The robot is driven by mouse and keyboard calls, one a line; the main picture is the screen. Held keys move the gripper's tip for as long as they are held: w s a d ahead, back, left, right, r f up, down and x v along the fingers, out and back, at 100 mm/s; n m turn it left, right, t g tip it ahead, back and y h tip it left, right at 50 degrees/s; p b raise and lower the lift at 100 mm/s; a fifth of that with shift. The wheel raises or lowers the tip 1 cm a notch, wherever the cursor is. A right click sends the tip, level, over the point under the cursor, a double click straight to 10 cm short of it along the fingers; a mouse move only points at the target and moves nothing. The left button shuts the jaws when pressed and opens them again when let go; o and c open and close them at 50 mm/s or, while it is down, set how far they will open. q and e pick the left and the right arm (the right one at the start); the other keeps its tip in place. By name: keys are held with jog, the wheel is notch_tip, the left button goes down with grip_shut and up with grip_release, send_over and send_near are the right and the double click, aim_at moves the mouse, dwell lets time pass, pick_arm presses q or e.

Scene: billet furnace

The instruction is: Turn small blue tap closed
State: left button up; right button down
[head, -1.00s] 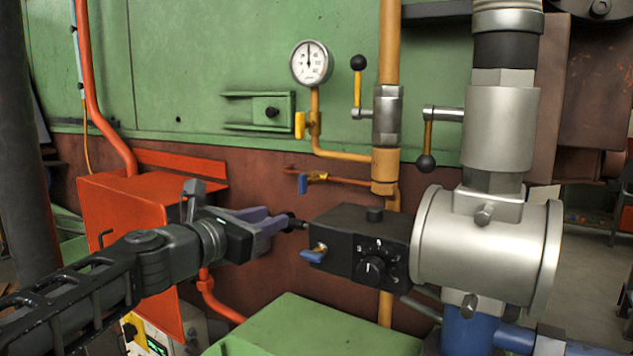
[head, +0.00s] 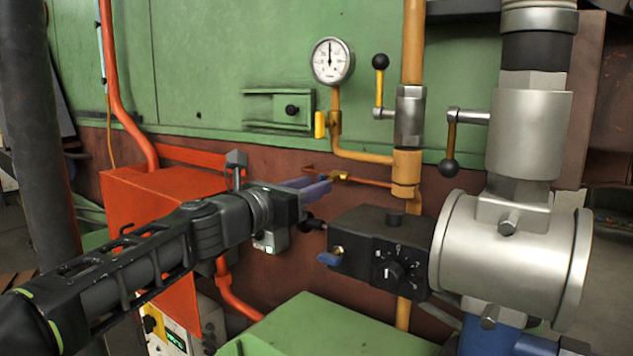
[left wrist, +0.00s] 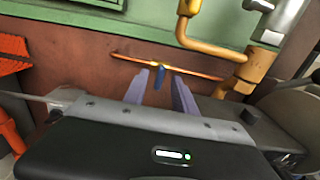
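A small blue tap (left wrist: 159,81) sits on a thin copper pipe with a brass fitting. In the left wrist view its handle points down from the pipe, between my left gripper's fingers. In the head view the fingers hide the handle, and only the brass part of the tap (head: 341,176) shows. My left gripper (head: 322,184) reaches up to the tap from the left. Its two purple-grey fingers are apart in the left wrist view (left wrist: 160,76), with gaps visible on both sides of the handle. I cannot tell exact depth. My right gripper is not in view.
A yellow pipe (head: 413,60) with a lever valve rises at right. A pressure gauge (head: 331,61) is above. An orange box (head: 150,205) stands left.

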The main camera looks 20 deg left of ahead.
pick_arm(q)
jog(key=shift+x, duration=1)
jog(key=shift+c, duration=0.3)
grip_shut()
